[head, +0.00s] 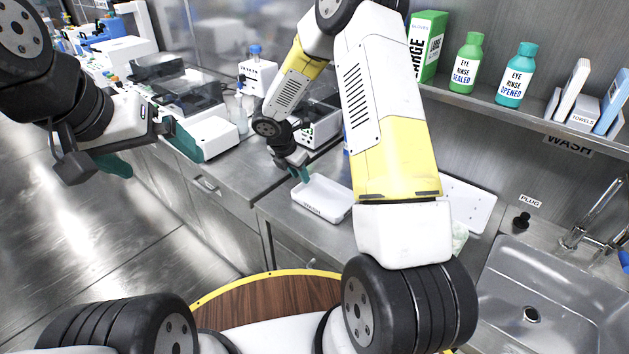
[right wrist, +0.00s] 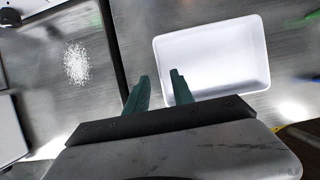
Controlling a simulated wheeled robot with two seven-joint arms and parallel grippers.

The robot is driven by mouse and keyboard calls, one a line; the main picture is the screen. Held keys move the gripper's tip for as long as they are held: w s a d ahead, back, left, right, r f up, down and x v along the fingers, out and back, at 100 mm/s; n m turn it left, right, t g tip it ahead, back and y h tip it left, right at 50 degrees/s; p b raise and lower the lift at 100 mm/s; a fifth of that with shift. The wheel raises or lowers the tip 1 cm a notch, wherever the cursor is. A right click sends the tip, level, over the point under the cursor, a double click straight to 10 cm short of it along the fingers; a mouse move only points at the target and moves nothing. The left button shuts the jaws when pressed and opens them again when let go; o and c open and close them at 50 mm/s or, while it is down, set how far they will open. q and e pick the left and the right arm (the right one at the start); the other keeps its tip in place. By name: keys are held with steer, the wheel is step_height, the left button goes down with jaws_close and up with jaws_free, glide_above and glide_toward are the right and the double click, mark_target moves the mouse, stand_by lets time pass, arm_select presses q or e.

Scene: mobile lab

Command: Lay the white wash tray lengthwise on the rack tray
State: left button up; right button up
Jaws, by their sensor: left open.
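The white wash tray (head: 322,197) is a shallow rectangular tray on the steel counter, with dark lettering on its front wall. It also shows in the right wrist view (right wrist: 222,55). My right gripper (head: 299,173) is at the tray's left end, pointing down. In the right wrist view its teal fingers (right wrist: 160,88) are apart, one outside the tray's wall and one over its inside. My left gripper (head: 140,148) is open and empty above the floor at left. A white panel with small dark spots (head: 472,205), partly behind my right arm, may be the rack tray; I cannot tell.
A steel sink (head: 550,295) with a tap is at right. Above it a shelf holds a green bottle (head: 467,64), a teal bottle (head: 516,75) and boxes. Lab devices (head: 205,130) stand on the left counter. White grains (right wrist: 76,63) lie left of a dark counter gap.

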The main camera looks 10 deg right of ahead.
steer(key=shift+x, duration=1.5)
jaws_close()
